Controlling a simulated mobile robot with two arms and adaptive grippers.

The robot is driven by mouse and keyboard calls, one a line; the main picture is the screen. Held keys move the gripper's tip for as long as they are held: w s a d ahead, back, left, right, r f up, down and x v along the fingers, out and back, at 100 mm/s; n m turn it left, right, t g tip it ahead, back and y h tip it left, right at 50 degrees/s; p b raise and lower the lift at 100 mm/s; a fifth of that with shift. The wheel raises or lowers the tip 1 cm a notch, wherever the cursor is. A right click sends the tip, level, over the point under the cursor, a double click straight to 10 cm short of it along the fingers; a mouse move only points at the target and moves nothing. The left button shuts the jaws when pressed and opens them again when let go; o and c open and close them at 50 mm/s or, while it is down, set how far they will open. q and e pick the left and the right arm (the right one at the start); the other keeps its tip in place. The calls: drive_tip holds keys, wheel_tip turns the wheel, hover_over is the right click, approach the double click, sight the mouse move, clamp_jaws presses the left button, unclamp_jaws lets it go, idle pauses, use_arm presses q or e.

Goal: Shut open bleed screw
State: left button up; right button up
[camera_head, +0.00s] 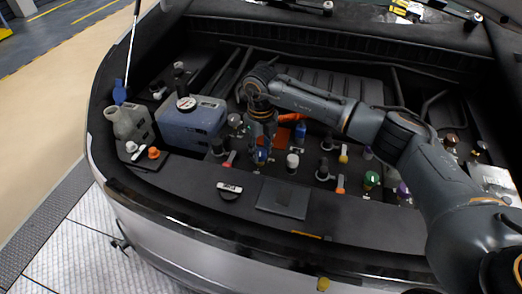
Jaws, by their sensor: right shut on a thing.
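My right gripper (261,153) reaches in over the engine bay from the right and points down. Its fingers are closed around a small blue-topped fitting (261,158), most of which the fingers hide. I cannot tell for sure whether this fitting is the bleed screw, nor whether it is turned open. Several other small fittings stand in the same row, among them one with a red lever (228,161), a white-capped one (292,161) and one with an orange lever (340,184). My left gripper is not in view.
A blue-grey tank (190,124) with a round cap stands left of the gripper. A grey jug (127,122) is at the far left. A blue bottle (300,131) stands just right of the gripper. A dark flat plate (283,198) lies on the front panel.

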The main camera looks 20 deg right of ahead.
sight(261, 152)
drive_tip(key=shift+m, duration=1.1)
drive_tip(key=o, duration=1.1)
drive_tip(key=shift+o, duration=0.2)
wheel_tip(261, 152, up, 12)
